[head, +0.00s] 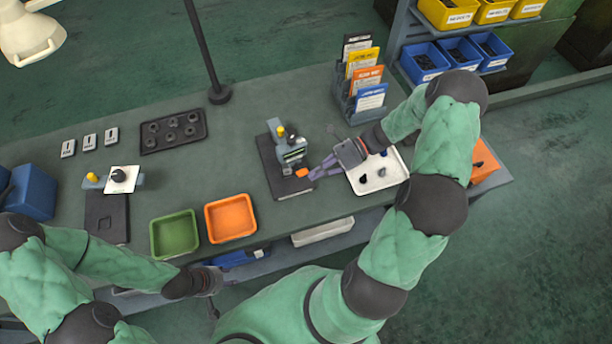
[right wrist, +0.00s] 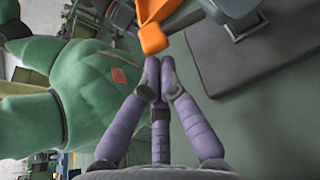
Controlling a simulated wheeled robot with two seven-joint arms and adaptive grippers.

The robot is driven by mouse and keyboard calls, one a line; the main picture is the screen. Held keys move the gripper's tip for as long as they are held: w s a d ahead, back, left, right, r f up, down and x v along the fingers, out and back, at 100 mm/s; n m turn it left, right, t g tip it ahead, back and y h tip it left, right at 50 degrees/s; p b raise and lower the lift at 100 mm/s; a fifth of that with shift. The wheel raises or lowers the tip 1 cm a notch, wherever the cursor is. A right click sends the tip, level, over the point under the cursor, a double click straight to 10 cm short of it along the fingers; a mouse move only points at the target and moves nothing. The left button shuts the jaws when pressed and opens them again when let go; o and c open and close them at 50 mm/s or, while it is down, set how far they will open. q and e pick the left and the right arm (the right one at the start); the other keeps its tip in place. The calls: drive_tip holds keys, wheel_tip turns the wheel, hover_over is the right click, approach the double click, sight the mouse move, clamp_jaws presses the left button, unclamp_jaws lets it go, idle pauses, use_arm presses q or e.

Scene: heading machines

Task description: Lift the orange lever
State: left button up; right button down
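The orange lever (head: 302,172) sticks out of the front right of a small grey machine (head: 291,152) on a dark base plate. In the right wrist view the orange lever (right wrist: 153,38) lies just beyond my right fingertips. My right gripper (head: 314,174) reaches in from the right, low beside the lever. In the right wrist view the purple fingers of my right gripper (right wrist: 159,68) are together, with nothing visible between them. I cannot tell whether the tips touch the lever. My left gripper (head: 212,282) hangs by the table's front edge, away from the machine; its fingers are unclear.
A white tray (head: 391,184) with small dark parts lies under my right forearm. Green (head: 156,240) and orange (head: 211,226) trays sit left of the machine. A card rack (head: 344,109) stands behind. Table surface between the machine and the black parts tray (head: 148,143) is clear.

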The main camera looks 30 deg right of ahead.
drive_tip(key=w+v, duration=0.1)
drive_tip(key=v, duration=0.7)
drive_tip(key=shift+s+r, duration=0.35)
drive_tip(key=shift+f, duration=0.1)
